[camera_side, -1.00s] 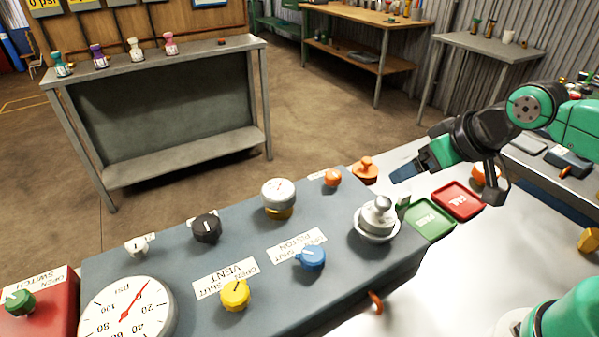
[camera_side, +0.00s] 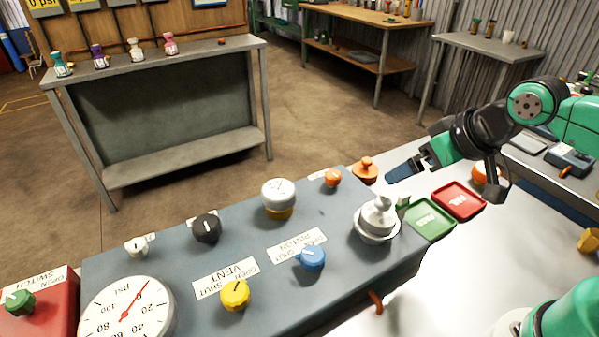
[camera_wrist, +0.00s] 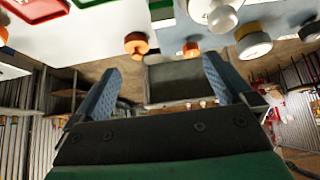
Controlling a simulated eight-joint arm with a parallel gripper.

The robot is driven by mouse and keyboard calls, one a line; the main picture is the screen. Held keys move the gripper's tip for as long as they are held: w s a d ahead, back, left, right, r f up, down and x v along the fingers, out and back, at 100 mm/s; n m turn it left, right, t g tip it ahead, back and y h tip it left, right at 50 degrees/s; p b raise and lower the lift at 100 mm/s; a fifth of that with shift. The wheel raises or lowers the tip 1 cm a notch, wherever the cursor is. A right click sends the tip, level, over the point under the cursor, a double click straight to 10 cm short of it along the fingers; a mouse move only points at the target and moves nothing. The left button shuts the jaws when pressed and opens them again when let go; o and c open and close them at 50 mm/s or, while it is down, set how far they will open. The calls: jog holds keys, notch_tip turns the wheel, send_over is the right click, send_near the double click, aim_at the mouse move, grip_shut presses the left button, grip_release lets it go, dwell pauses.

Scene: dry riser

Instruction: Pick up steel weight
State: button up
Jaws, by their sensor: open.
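The steel weight (camera_side: 379,213) is a shiny silver knobbed piece sitting upright in a round pale dish or base at the right end of the blue-grey console. It also shows at the top of the wrist view (camera_wrist: 222,17), right of centre and partly cut off. My gripper (camera_side: 402,167) is above and behind the weight, toward the far right, apart from it. In the wrist view my gripper (camera_wrist: 161,70) has its two blue fingers spread wide with nothing between them.
An orange knobbed piece (camera_side: 366,170) stands near my fingers. A smaller orange knob (camera_side: 332,178) and a white-topped brass cylinder (camera_side: 279,197) are on the console (camera_side: 345,275). A green tray (camera_side: 430,219) and a red tray (camera_side: 459,201) lie right of the weight. The bench front is mostly clear.

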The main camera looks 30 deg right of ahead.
notch_tip(320, 180, up, 5)
jog(key=m+g+h, duration=0.2)
jog(key=h, duration=0.1)
send_over(380, 210)
jog(key=d, duration=0.2)
jog(key=f, duration=0.3)
jog(key=shift+s+d, duration=0.15)
jog(key=shift+s, duration=0.25)
jog(key=s+a+r+m+t+h, duration=0.3)
jog(key=a+m+t+h, duration=0.1)
jog(key=a+m+h, duration=0.25)
jog(key=shift+m+g+y, duration=0.25)
jog(key=shift+g+y, duration=0.05)
jog(key=shift+y, duration=0.15)
jog(key=f, duration=0.6)
jog(key=shift+w+d+f, duration=0.2)
jog(key=shift+d+f, duration=0.1)
jog(key=shift+d, duration=0.1)
jog(key=shift+w+d+f, duration=0.1)
jog(key=shift+d+f, duration=0.05)
jog(key=shift+f, duration=0.4)
jog(key=shift+x, duration=2.65)
jog(key=c, duration=1.5)
